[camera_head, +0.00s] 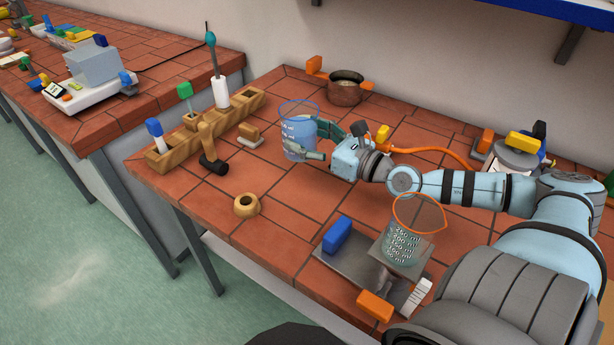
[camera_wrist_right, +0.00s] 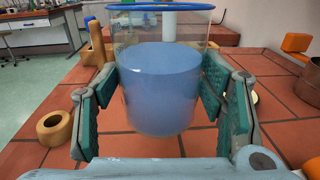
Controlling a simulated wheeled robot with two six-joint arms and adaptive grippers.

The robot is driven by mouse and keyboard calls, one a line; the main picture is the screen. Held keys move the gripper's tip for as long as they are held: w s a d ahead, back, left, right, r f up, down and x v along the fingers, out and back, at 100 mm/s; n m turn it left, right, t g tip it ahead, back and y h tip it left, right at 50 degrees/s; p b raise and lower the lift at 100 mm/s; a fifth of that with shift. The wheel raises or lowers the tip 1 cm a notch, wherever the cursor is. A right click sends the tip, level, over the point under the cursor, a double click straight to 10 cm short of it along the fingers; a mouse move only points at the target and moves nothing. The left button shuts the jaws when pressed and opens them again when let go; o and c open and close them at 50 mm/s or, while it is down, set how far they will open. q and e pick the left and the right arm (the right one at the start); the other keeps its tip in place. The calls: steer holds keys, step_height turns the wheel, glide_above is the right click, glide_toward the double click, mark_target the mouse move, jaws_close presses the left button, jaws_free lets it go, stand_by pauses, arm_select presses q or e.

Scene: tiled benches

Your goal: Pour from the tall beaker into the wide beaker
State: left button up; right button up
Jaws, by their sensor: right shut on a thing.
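The blue-rimmed beaker (camera_head: 297,136), half full or more of blue liquid, stands upright near the middle of the bench; I take it as the tall beaker. My right gripper (camera_head: 318,141) is shut on its sides, and the wrist view shows green pads at both sides of the beaker (camera_wrist_right: 160,85). I cannot tell whether its base touches the tiles. My left gripper is not in view.
A wooden rack (camera_head: 170,155) with tools stands at the left. A wooden ring (camera_head: 246,205) lies near the front edge. A brown pot (camera_head: 345,88) is at the back. Tiles between the beakers are clear.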

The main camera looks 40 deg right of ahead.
steer(key=s+f+b, duration=0.2)
steer(key=f, duration=0.1)
steer(key=shift+s+f, duration=0.15)
steer(key=shift+s, duration=0.15)
steer(key=f+b, duration=0.1)
steer(key=w+f, duration=0.1)
steer(key=f, duration=0.1)
steer(key=shift+a+b, duration=0.2)
steer(key=shift+b, duration=0.2)
steer(key=shift+r, duration=0.1)
steer(key=o, duration=1.9)
steer(key=shift+s+d, duration=0.15)
steer(key=shift+s, duration=0.05)
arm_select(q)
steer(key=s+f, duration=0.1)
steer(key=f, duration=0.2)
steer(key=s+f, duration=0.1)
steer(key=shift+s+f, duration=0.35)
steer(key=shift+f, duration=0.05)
arm_select(e)
steer(key=shift+w, duration=0.1)
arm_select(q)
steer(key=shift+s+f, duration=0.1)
